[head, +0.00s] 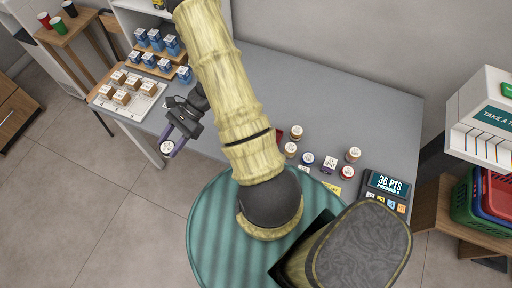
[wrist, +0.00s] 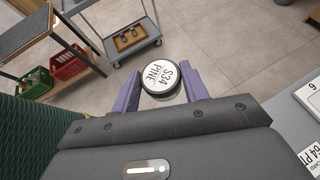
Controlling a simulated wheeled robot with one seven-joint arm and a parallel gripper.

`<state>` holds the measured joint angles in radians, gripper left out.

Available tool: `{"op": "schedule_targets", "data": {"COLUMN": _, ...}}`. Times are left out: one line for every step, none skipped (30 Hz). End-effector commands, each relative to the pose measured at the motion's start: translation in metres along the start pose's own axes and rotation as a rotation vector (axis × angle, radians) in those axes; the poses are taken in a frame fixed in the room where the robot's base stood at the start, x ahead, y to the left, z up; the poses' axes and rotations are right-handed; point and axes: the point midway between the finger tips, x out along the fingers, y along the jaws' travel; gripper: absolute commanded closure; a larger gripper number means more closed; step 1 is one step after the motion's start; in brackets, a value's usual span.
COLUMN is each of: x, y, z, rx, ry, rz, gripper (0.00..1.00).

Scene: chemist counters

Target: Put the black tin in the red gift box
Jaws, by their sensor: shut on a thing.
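My gripper (head: 172,146) is shut on a round tin (head: 167,148) and holds it out past the counter's front edge, above the floor. In the wrist view the tin (wrist: 160,77) sits between the purple fingers (wrist: 158,92); its white lid reads "S34 PINE" and its rim is black. A small red patch (head: 280,134) shows on the counter beside my arm. My arm hides most of it, so I cannot tell whether it is the red gift box.
Several small tins (head: 329,163) stand on the grey counter (head: 350,105) near a card terminal (head: 388,184). A white tray (head: 139,102) with brown boxes lies at the left, before a rack of blue boxes (head: 154,60). Baskets (head: 467,200) stand at the right.

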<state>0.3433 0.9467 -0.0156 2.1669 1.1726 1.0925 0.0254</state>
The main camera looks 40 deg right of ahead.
Motion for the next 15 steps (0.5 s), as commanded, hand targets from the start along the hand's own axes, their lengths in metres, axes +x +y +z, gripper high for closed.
{"op": "schedule_targets", "data": {"x": 0.008, "y": 0.009, "z": -0.009, "rx": -0.041, "ry": 0.003, "rz": 0.072, "gripper": 0.78}}
{"op": "schedule_targets", "data": {"x": 0.009, "y": 0.015, "z": -0.01, "rx": -0.065, "ry": 0.002, "rz": 0.116, "gripper": 0.78}}
{"op": "schedule_targets", "data": {"x": 0.011, "y": 0.023, "z": -0.013, "rx": -0.098, "ry": 0.003, "rz": 0.177, "gripper": 0.78}}
{"op": "schedule_targets", "data": {"x": 0.011, "y": 0.029, "z": -0.015, "rx": -0.123, "ry": 0.003, "rz": 0.223, "gripper": 0.78}}
{"op": "schedule_targets", "data": {"x": 0.012, "y": 0.036, "z": -0.018, "rx": -0.149, "ry": 0.004, "rz": 0.271, "gripper": 0.78}}
{"op": "schedule_targets", "data": {"x": 0.013, "y": 0.045, "z": -0.021, "rx": -0.183, "ry": 0.002, "rz": 0.335, "gripper": 0.78}}
{"op": "schedule_targets", "data": {"x": 0.013, "y": 0.051, "z": -0.024, "rx": -0.209, "ry": 0.003, "rz": 0.384, "gripper": 0.78}}
{"op": "schedule_targets", "data": {"x": 0.012, "y": 0.058, "z": -0.028, "rx": -0.236, "ry": 0.003, "rz": 0.433, "gripper": 0.78}}
{"op": "schedule_targets", "data": {"x": 0.011, "y": 0.066, "z": -0.033, "rx": -0.271, "ry": 0.004, "rz": 0.499, "gripper": 0.78}}
{"op": "schedule_targets", "data": {"x": 0.009, "y": 0.072, "z": -0.037, "rx": -0.297, "ry": 0.004, "rz": 0.548, "gripper": 0.78}}
{"op": "schedule_targets", "data": {"x": 0.007, "y": 0.078, "z": -0.041, "rx": -0.324, "ry": 0.003, "rz": 0.598, "gripper": 0.78}}
{"op": "schedule_targets", "data": {"x": 0.005, "y": 0.085, "z": -0.047, "rx": -0.361, "ry": 0.004, "rz": 0.664, "gripper": 0.78}}
{"op": "schedule_targets", "data": {"x": 0.002, "y": 0.091, "z": -0.052, "rx": -0.387, "ry": 0.005, "rz": 0.713, "gripper": 0.78}}
{"op": "schedule_targets", "data": {"x": -0.001, "y": 0.096, "z": -0.057, "rx": -0.413, "ry": 0.005, "rz": 0.762, "gripper": 0.78}}
{"op": "schedule_targets", "data": {"x": -0.006, "y": 0.102, "z": -0.064, "rx": -0.45, "ry": 0.004, "rz": 0.828, "gripper": 0.78}}
